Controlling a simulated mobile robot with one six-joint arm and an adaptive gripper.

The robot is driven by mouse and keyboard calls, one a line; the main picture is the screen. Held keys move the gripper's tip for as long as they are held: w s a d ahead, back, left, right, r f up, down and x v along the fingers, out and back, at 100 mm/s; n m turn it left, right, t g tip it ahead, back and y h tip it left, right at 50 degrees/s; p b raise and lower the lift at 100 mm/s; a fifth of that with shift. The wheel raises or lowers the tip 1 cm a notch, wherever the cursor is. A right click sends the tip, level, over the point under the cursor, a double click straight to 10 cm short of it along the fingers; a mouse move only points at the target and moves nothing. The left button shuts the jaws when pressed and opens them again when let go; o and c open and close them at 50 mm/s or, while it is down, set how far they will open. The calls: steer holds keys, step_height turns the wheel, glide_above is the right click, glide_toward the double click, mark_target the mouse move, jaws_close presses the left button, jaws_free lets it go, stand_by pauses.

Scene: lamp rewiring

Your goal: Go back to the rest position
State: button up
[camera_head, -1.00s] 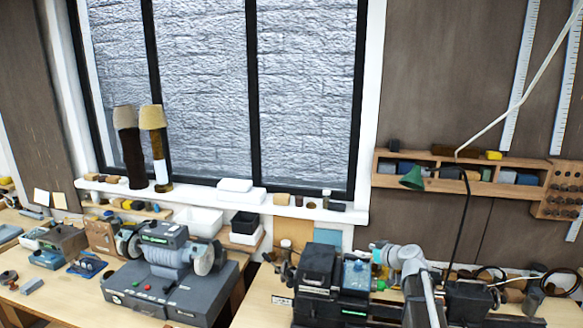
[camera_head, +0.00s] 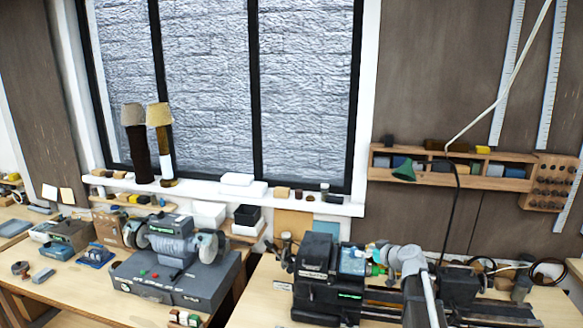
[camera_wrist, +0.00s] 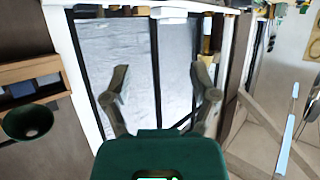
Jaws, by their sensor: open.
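My gripper (camera_wrist: 160,78) shows in the wrist view with its two fingers wide apart and nothing between them. Behind the fingers is the window, turned in the picture. In the head view part of my arm shows low at the right of centre, in front of the lathe; I cannot make out the fingers there. A green lamp shade (camera_head: 404,171) hangs in front of the wall shelf, and it also shows at the left of the wrist view (camera_wrist: 28,122).
A bench grinder (camera_head: 175,265) sits on the left bench. A dark lathe (camera_head: 318,280) fills much of the right bench near my arm. A wooden wall shelf (camera_head: 520,184) with small boxes is at the right. A thin lamp arm (camera_head: 505,85) slants above it.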

steer(key=s+a+f+m+g+h+b, duration=0.1)
steer(key=s+a+f+g+b, duration=0.1)
steer(key=s+a+f+b, duration=0.25)
steer(key=s+a+f+g+b, duration=0.1)
steer(key=s+f+g+b, duration=0.15)
steer(key=s+f, duration=0.4)
steer(key=s+a+f+m+g+h+b, duration=0.1)
steer(key=s+a+f+g+b, duration=0.15)
steer(key=f+b, duration=0.4)
steer(key=s+f+m+g+h+b, duration=0.4)
steer(key=s+f+b, duration=0.5)
steer(key=s+f, duration=0.7)
steer(key=shift+s+f+h, duration=0.2)
steer(key=shift+s+h, duration=0.05)
steer(key=shift+h, duration=0.35)
stand_by(0.6)
steer(key=shift+c, duration=0.3)
